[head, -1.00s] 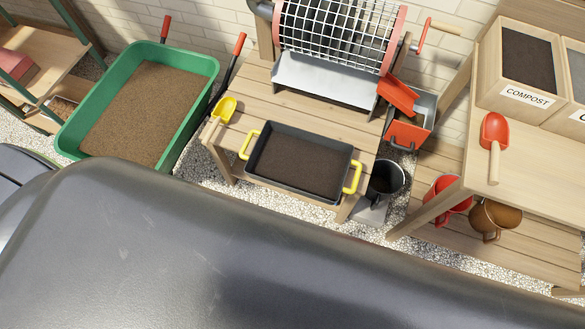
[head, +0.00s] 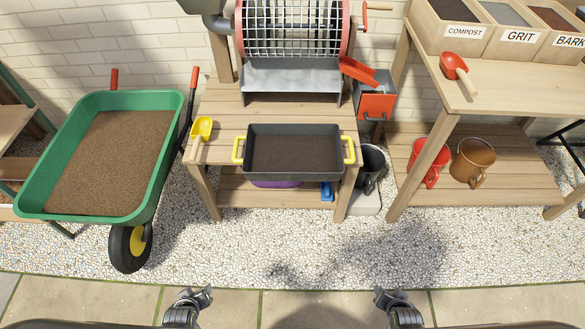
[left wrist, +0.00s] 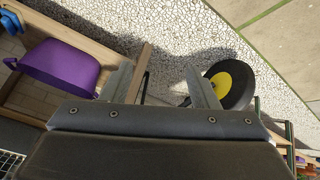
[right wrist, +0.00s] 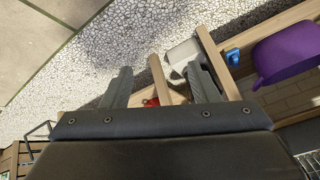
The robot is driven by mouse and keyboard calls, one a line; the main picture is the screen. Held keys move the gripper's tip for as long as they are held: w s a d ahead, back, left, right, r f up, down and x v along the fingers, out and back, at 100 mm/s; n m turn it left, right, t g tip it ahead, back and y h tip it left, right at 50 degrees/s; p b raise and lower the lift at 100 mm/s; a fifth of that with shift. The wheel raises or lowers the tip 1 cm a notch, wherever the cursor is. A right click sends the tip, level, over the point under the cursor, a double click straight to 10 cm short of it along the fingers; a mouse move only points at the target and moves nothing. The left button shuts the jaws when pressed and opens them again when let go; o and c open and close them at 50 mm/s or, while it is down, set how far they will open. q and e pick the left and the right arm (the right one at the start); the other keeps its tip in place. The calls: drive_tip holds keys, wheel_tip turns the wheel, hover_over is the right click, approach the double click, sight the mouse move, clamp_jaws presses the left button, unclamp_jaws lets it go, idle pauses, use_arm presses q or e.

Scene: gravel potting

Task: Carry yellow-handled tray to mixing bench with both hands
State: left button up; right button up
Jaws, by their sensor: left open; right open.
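The dark tray (head: 293,172) with two yellow handles sits level on the wooden sieve bench and holds brown soil. Its left handle (head: 238,150) and right handle (head: 349,150) both stick out clear. My left gripper (head: 194,295) is open and empty, low at the front, well short of the tray. My right gripper (head: 392,297) is open and empty, also low at the front. In the left wrist view my left gripper's fingers (left wrist: 165,85) are spread with nothing between them. In the right wrist view my right gripper's fingers (right wrist: 160,88) are also spread and empty.
A green wheelbarrow (head: 170,130) of soil stands left. A yellow scoop (head: 201,130) lies left of the tray. A rotary sieve (head: 290,75) stands behind it. The bench at right (head: 510,75) carries labelled bins and a red scoop (head: 455,68). Gravel between is clear.

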use_arm(q)
drive_tip(key=w+d+n+t+b, duration=0.2)
drive_tip(key=w+n+t+b, duration=0.3)
drive_tip(key=w+b, duration=1.1)
use_arm(e)
drive_tip(key=w+a+r+m+t+p, duration=0.15)
drive_tip(key=w+m+t, duration=0.35)
drive_tip(key=w, duration=1.2)
use_arm(q)
drive_tip(key=w+d+r+n+t+h+b, duration=0.1)
drive_tip(key=w+d+r+n+t+b, duration=0.2)
drive_tip(key=w+r+n+t+b, duration=0.3)
drive_tip(key=shift+w+r+n+b, duration=0.5)
drive_tip(key=shift+w+r+b, duration=1.3)
drive_tip(key=shift+b, duration=3.4)
use_arm(e)
drive_tip(key=w+a+r+m+t+y, duration=0.1)
drive_tip(key=w+a+r+m+t, duration=0.2)
drive_tip(key=w+r+m+t, duration=0.3)
drive_tip(key=shift+w+a+r+m, duration=0.25)
drive_tip(key=shift+w+r+m, duration=0.4)
drive_tip(key=shift+r, duration=1)
use_arm(q)
drive_tip(key=shift+s+r, duration=0.5)
drive_tip(key=shift+r, duration=0.05)
use_arm(e)
drive_tip(key=shift+w, duration=0.2)
